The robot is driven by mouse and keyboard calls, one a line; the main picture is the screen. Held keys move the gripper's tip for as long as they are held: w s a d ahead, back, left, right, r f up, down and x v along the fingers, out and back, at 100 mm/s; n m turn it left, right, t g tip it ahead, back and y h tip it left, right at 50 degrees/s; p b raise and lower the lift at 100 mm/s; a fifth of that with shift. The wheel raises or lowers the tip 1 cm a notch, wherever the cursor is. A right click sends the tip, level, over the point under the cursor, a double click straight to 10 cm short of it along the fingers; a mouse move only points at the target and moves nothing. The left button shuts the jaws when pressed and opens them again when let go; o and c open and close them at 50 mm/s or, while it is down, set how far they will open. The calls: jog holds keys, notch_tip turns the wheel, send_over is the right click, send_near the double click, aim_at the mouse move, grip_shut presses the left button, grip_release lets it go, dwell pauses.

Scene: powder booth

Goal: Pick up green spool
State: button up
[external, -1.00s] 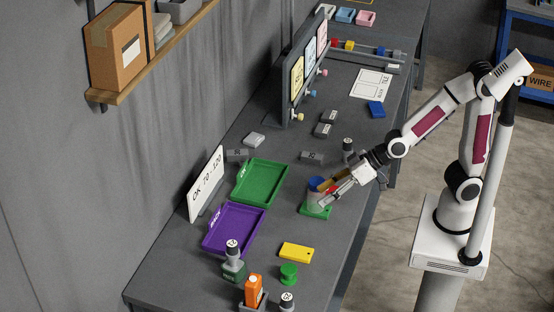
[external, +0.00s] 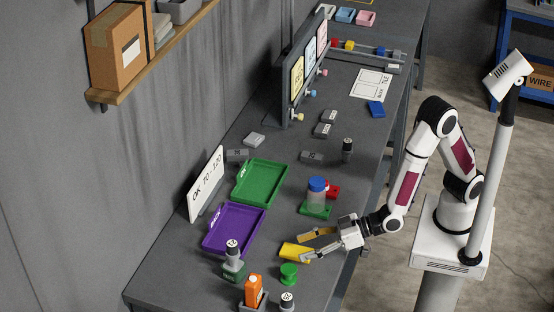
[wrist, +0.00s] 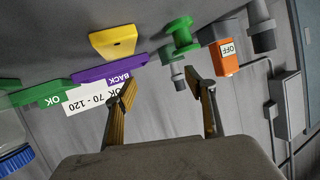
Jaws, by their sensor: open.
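The green spool (external: 289,274) stands on the grey bench near its front edge in the external view, just below the yellow block (external: 296,252). In the wrist view the green spool (wrist: 181,37) is at the top, right of the yellow block (wrist: 113,42) and ahead of my fingers. My gripper (external: 303,246) is open and empty, low over the bench beside the yellow block. In the wrist view my gripper (wrist: 160,78) has its two fingers apart with nothing between them. The spool is apart from the fingers.
A purple tray (external: 205,243) and a green tray (external: 237,196) lie behind. A blue-lidded jar (external: 317,195) stands on a green base (external: 326,211).

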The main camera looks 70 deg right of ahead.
aim_at(289, 268)
jog(key=shift+n+t+y, duration=0.3)
jog(key=shift+n+t, duration=0.2)
jog(key=shift+t, duration=0.1)
jog(key=s+a+f, duration=0.2)
jog(key=a+f, duration=0.1)
jog(key=shift+s, duration=0.3)
jog(key=shift+s+a+f+t, duration=0.15)
jog(key=shift+s+a+t, duration=0.2)
jog(key=shift+s, duration=0.15)
jog(key=shift+x, duration=1.05)
jog(key=shift+w+a, duration=0.1)
jog(key=shift+w, duration=0.15)
jog(key=shift+a+x, duration=0.2)
jog(key=shift+x, duration=1.1)
jog(key=shift+a+x, duration=0.2)
jog(key=shift+x, duration=1.15)
jog(key=shift+s, duration=0.15)
jog(key=c, duration=1.3)
